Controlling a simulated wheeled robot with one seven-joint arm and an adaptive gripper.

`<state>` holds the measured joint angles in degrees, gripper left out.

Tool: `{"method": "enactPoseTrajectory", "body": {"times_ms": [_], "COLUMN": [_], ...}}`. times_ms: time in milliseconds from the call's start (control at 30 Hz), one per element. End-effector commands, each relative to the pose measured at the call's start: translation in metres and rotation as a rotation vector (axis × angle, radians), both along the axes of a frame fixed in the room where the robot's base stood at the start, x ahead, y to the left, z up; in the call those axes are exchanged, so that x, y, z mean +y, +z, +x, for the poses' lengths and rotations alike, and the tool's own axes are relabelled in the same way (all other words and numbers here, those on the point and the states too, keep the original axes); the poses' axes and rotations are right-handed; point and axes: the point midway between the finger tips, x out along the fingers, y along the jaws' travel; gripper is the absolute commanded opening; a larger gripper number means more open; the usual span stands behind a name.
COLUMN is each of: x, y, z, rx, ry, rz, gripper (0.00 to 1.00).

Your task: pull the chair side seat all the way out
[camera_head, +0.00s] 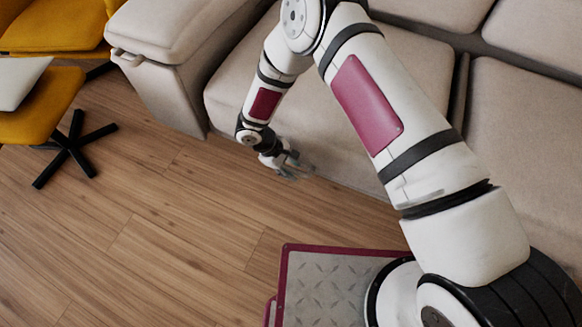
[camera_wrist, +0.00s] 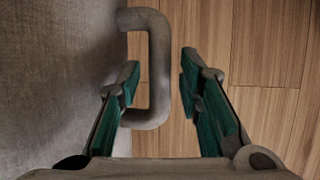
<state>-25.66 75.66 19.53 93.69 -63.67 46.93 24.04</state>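The side seat appears to be the beige sofa seat section (camera_head: 340,80) in front of my arm; its grey fabric front (camera_wrist: 55,80) fills the left of the wrist view. A grey C-shaped handle (camera_wrist: 158,45) projects from that front. My gripper (camera_wrist: 160,64) is open, with the handle's outer bar between its two fingers. The left finger is on the fabric side of the bar and the right finger on the floor side, with gaps visible. In the head view my gripper (camera_head: 291,166) is low by the sofa front, and the handle there is too small to make out.
A beige armrest (camera_head: 165,75) with its own handle (camera_head: 125,57) stands at left. Yellow chairs (camera_head: 50,105) with a dark star base are beyond it, beside a white tabletop edge (camera_head: 18,80). Open wooden floor (camera_head: 150,225) lies in front of the sofa.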

Motion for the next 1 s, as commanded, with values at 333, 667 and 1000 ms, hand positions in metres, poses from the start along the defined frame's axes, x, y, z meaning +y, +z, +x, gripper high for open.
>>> {"method": "enactPoseTrajectory", "body": {"times_ms": [333, 667, 1000], "x": [0.0, 0.018, 0.049], "y": [0.0, 0.001, 0.0], "z": [-0.001, -0.047, -0.135], "rx": [0.0, 0.004, 0.003], "ry": [0.0, 0.009, 0.007], "rz": [0.0, -0.002, 0.0], "gripper": [0.0, 0.0, 0.0]}}
